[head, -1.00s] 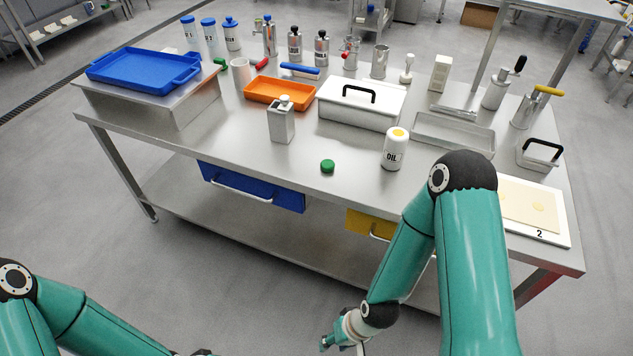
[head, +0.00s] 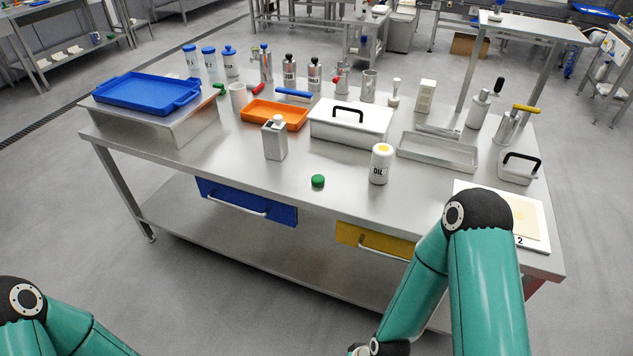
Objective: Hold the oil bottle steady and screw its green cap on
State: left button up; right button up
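The oil bottle (head: 380,165) is white with the letters OIL on its side and a yellow top. It stands upright on the steel table, right of the middle. The green cap (head: 318,181) lies on the table near the front edge, to the left of the bottle and apart from it. My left arm (head: 60,325) shows at the bottom left and my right arm (head: 480,270) at the lower right. Both grippers are outside the picture or cut off at its bottom edge. Neither arm touches the bottle or the cap.
A grey square container (head: 275,140) stands left of the bottle. Behind are an orange tray (head: 262,118), a white lidded box (head: 345,128) and a metal tray (head: 437,153). A board (head: 530,236) lies at the right. The table (head: 235,170) is bare around the cap.

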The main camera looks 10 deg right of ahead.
aim_at(382, 153)
jog(key=z, duration=0.05)
jog(key=i, duration=0.95)
jog(key=u, duration=0.1)
